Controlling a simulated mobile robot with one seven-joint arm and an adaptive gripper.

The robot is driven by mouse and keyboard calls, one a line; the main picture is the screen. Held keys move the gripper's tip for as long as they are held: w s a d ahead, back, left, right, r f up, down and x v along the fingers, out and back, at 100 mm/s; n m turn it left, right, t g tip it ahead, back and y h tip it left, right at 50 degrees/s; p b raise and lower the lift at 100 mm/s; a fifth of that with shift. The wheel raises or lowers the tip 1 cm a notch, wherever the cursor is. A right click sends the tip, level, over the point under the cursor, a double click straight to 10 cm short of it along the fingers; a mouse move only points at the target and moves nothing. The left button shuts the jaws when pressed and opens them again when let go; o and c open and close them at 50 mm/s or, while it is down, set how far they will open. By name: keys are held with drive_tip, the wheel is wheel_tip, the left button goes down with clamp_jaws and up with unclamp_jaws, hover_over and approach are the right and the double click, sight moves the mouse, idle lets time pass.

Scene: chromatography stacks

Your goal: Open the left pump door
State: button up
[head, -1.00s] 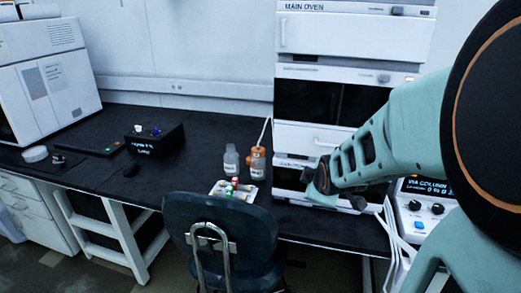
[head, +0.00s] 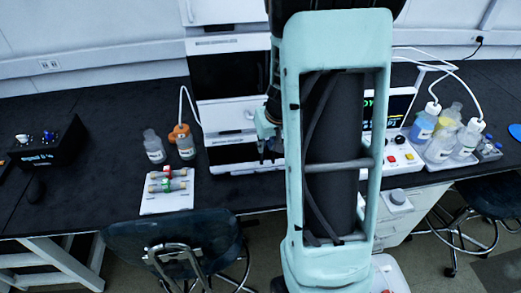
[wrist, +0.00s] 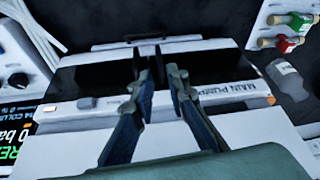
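The pump unit, labelled MAIN PUMP in the wrist view (wrist: 235,88), has a white front and a dark glossy panel (wrist: 205,68). In the head view its dark front (head: 232,153) is low in the left white stack, partly hidden by my arm. My gripper (wrist: 160,75) is over the front of this unit, left of the label in the wrist view. Its fingers are close together with a narrow gap between them. I cannot tell whether they touch the door or hold its edge. In the head view my gripper (head: 268,140) is small and partly hidden.
A control unit (head: 400,152) and several bottles (head: 440,145) are at the right. A dark chair (head: 180,235) stands in front of the bench.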

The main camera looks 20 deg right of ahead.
sight(262, 162)
drive_tip(key=b+x, duration=0.1)
drive_tip(key=x, duration=0.9)
drive_tip(key=shift+b, duration=0.3)
clamp_jaws()
